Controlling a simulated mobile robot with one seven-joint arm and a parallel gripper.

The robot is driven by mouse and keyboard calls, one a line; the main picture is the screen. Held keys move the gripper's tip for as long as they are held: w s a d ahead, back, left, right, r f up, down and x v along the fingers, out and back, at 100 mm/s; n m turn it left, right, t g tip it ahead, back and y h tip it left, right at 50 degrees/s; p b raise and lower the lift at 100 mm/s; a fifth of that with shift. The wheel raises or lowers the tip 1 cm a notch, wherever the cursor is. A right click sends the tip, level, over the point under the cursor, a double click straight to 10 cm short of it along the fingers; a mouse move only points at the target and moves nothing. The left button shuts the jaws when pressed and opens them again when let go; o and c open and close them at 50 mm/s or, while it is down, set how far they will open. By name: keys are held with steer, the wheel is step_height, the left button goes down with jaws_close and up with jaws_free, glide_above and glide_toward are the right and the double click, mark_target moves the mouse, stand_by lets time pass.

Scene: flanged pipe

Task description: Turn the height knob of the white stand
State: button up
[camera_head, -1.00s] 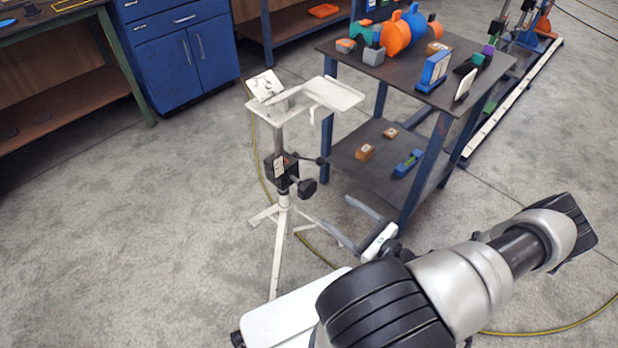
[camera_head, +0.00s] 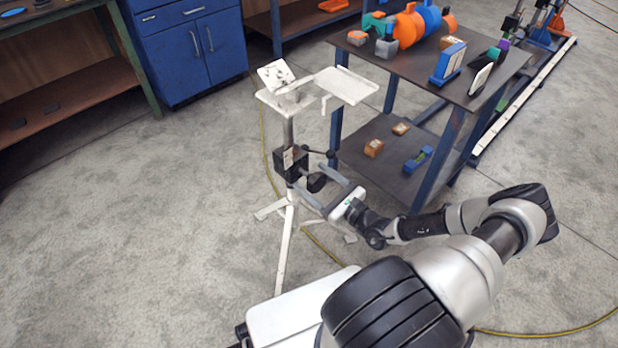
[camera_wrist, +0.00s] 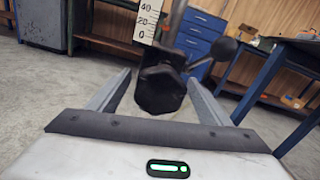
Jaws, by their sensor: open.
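The white stand (camera_head: 286,235) stands upright on tripod legs, with a white tray top (camera_head: 345,85). Its black height knob (camera_head: 317,182) sits low on the right side of the black clamp block (camera_head: 290,163). In the wrist view the knob (camera_wrist: 160,90) is large and central, between the two fingers, with the scale (camera_wrist: 148,20) just above it. My gripper (camera_head: 317,186) is open, its fingers on either side of the knob. I cannot tell whether either finger touches it. A lever with a black ball (camera_wrist: 225,48) sticks out to the right of the knob.
A dark two-shelf table (camera_head: 400,62) with blue legs stands close on the right, carrying coloured pipe parts and blocks. A blue cabinet (camera_head: 205,60) is behind. A yellow cable (camera_head: 320,245) lies on the floor. The floor at left is clear.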

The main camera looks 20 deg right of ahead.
steer(key=shift+x, duration=1.25)
steer(key=c, duration=1)
steer(key=shift+c, duration=0.2)
steer(key=shift+m, duration=0.4)
steer(key=m, duration=2.1)
steer(key=shift+d+f, duration=0.15)
steer(key=shift+f, duration=0.05)
